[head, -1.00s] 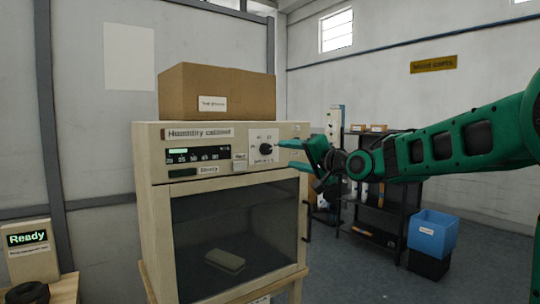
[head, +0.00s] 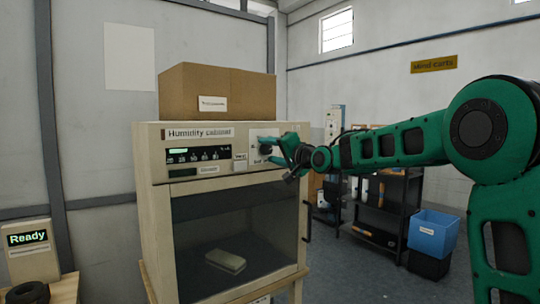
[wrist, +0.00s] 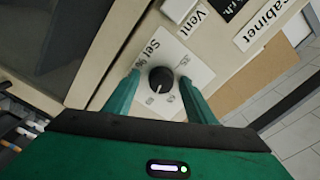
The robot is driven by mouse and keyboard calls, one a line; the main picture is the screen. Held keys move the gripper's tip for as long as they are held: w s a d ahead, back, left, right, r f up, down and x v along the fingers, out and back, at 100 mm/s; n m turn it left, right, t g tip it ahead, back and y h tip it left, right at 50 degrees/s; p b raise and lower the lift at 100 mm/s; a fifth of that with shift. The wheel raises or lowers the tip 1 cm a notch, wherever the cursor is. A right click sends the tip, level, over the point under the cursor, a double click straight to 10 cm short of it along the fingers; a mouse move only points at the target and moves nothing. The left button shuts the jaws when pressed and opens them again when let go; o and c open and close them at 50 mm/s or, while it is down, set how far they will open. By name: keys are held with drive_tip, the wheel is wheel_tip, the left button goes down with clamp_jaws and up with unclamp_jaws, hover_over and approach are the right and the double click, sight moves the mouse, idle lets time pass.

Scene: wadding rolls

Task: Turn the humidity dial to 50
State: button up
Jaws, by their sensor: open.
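The humidity cabinet (head: 150,230) is a beige box with a dark glass door, and its control panel runs along the top front. The black humidity dial (wrist: 161,79) sits on a white plate (wrist: 190,60) in the wrist view; its marks are too small to read. My gripper (wrist: 160,92) is open, with one green finger on each side of the dial; I cannot tell whether they touch it. In the head view my gripper (head: 280,153) is at the panel's right end and partly hides the dial plate (head: 262,134).
A cardboard box (head: 240,90) stands on the cabinet. A display (head: 182,154) and a Vent button (head: 240,162) are left of the dial. A "Ready" sign unit (head: 28,240) is at lower left. A dark shelf (head: 385,210) and blue bin (head: 432,235) stand at right.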

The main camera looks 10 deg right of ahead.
drive_tip(key=c, duration=1)
drive_tip(key=shift+c, duration=0.2)
drive_tip(key=shift+n, duration=0.3)
drive_tip(key=n, duration=0.4)
drive_tip(key=shift+f+n, duration=0.1)
drive_tip(key=shift+n, duration=0.2)
drive_tip(key=n, duration=0.4)
drive_tip(key=shift+n, duration=0.3)
drive_tip(key=n, duration=0.5)
drive_tip(key=shift+f, duration=0.1)
drive_tip(key=shift+n, duration=2.5)
